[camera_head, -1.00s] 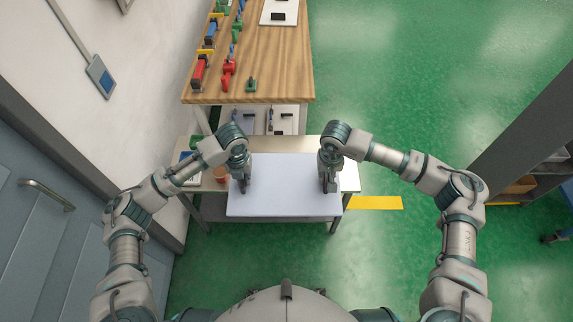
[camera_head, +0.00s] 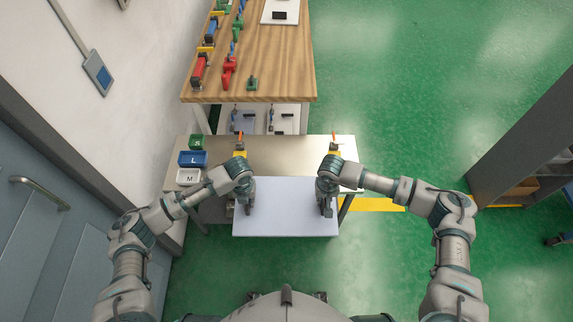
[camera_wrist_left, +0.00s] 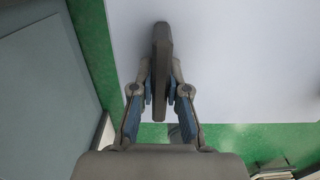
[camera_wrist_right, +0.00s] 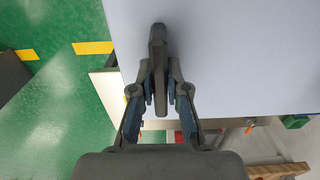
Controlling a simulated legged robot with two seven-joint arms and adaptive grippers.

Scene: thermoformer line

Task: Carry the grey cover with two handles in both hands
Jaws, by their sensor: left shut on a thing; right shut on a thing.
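The grey cover (camera_head: 285,208) is a flat pale panel, held level in front of the table in the head view. My left gripper (camera_head: 246,205) is at its left side and my right gripper (camera_head: 326,205) at its right side. In the left wrist view, the left gripper (camera_wrist_left: 160,92) is shut on a dark upright handle (camera_wrist_left: 162,50) on the cover (camera_wrist_left: 230,60). In the right wrist view, the right gripper (camera_wrist_right: 160,92) is shut on the other dark handle (camera_wrist_right: 158,50) on the cover (camera_wrist_right: 240,60).
A metal table (camera_head: 285,160) stands just beyond the cover, with green, blue (camera_head: 192,158) and white (camera_head: 188,177) bins at its left and two yellow clamps with orange tips. A wooden bench (camera_head: 280,65) is behind. Green floor is open at right.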

